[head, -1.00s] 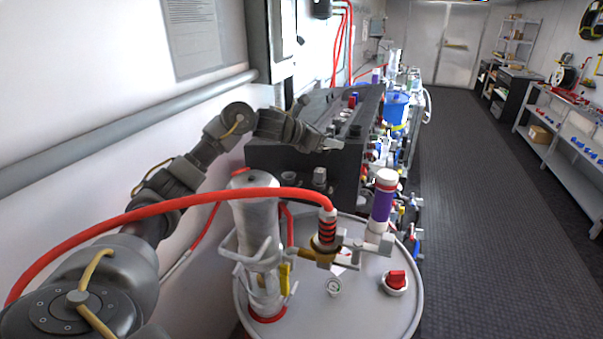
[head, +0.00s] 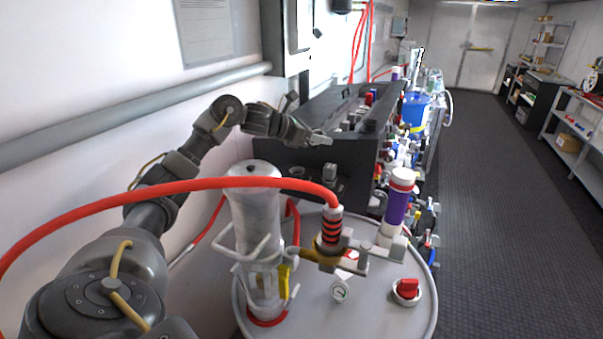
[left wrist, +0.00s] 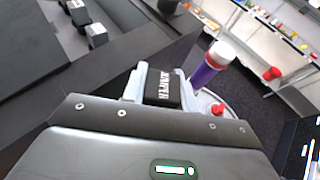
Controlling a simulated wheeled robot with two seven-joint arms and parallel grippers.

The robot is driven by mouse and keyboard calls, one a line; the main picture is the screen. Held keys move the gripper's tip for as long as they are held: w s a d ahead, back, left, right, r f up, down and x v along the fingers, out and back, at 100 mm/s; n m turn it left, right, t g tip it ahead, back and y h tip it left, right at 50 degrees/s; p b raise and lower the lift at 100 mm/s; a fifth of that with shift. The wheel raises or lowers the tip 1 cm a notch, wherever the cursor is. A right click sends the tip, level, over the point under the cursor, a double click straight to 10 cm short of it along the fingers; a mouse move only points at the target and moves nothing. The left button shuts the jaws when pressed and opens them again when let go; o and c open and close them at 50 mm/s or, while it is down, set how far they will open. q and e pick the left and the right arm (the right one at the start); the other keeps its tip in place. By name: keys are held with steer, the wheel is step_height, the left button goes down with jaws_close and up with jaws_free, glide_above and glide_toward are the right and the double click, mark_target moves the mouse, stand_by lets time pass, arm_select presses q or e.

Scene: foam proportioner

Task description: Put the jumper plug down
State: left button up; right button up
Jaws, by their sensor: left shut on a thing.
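My left gripper (head: 320,139) is over the front part of the dark console (head: 330,160) in the head view. In the left wrist view, my left gripper (left wrist: 163,84) is shut on the jumper plug (left wrist: 162,89), a small black block with white "JUMPER" lettering, held between two pale fingers. In the head view the plug is too small to tell apart from the fingers. Whether it touches the console cannot be told. My right gripper is not in view.
A grey drum (head: 390,315) with a red hose (head: 130,200), a gauge (head: 340,290) and a red knob (head: 407,288) stands in front. A purple-banded cylinder (head: 397,208) rises beside the console. The dark aisle floor (head: 490,200) at the right is clear.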

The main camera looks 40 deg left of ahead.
arm_select(q)
steer(key=b, duration=0.4)
glide_above(302, 171)
steer(key=d, duration=0.1)
steer(key=f, duration=0.3)
steer(key=w+f, duration=0.1)
steer(key=f, duration=0.1)
steer(key=shift+s+a+f, duration=0.15)
steer(key=shift+s+a, duration=0.1)
steer(key=shift+a, duration=0.05)
steer(key=f+b, duration=0.3)
steer(key=f, duration=0.1)
steer(key=shift+s+a, duration=0.15)
steer(key=shift+a, duration=0.15)
steer(key=shift+r, duration=0.15)
steer(key=o, duration=1)
steer(key=shift+c, duration=0.2)
steer(key=b+v, duration=0.4)
steer(key=v, duration=0.6)
steer(key=shift+s+a, duration=0.25)
steer(key=shift+s, duration=0.05)
steer(key=shift+s+a+r+b, duration=0.25)
steer(key=shift+s+r+b, duration=0.1)
steer(key=shift+s, duration=0.2)
